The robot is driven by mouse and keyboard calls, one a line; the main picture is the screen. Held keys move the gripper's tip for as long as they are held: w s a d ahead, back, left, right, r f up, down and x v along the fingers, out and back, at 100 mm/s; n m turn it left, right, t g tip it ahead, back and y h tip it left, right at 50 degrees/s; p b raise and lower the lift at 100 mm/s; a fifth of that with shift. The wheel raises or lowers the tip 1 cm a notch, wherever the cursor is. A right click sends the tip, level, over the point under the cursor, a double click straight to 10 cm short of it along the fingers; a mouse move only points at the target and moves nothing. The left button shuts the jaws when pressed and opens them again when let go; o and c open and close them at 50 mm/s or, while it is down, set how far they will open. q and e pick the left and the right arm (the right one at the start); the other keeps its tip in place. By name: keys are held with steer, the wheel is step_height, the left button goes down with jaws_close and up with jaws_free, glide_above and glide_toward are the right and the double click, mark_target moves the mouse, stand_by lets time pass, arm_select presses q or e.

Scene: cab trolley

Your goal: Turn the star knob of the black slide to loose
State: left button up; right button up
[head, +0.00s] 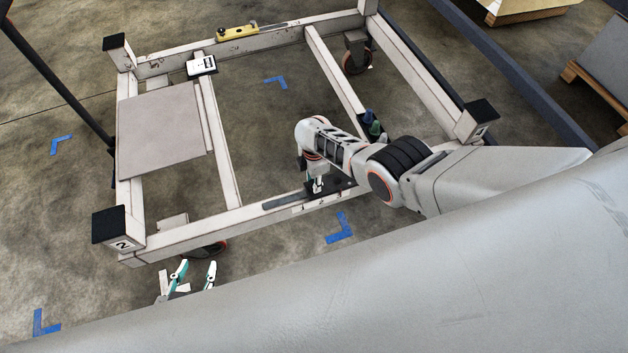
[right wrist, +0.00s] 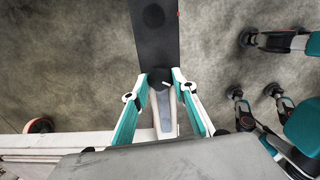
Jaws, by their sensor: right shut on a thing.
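The black slide (head: 344,183) sits on the front rail of the trolley frame, beside a grey bar; it also shows as a dark plate in the right wrist view (right wrist: 154,40). My right gripper (head: 317,184) reaches down onto it. In the right wrist view its two fingers stand on either side of the dark star knob (right wrist: 159,80), shut on it. A small white mark shows by the knob. The fingers hide part of the knob, and its turn angle is hard to tell. My left gripper (head: 194,278) is open and empty, in front of the frame's near left corner.
The trolley frame (head: 175,240) has black-capped corner posts. A yellow slide (head: 237,32) is on the far rail, with a white plate with dark marks (head: 201,66) nearby. A flat panel (head: 158,130) covers the left side. Blue and green pieces (head: 371,124) stand near my right arm.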

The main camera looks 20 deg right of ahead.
steer(key=shift+n, duration=1)
steer(key=o, duration=1.1)
steer(key=shift+r, duration=0.1)
steer(key=shift+a+r, duration=0.1)
steer(key=shift+r, duration=5.8)
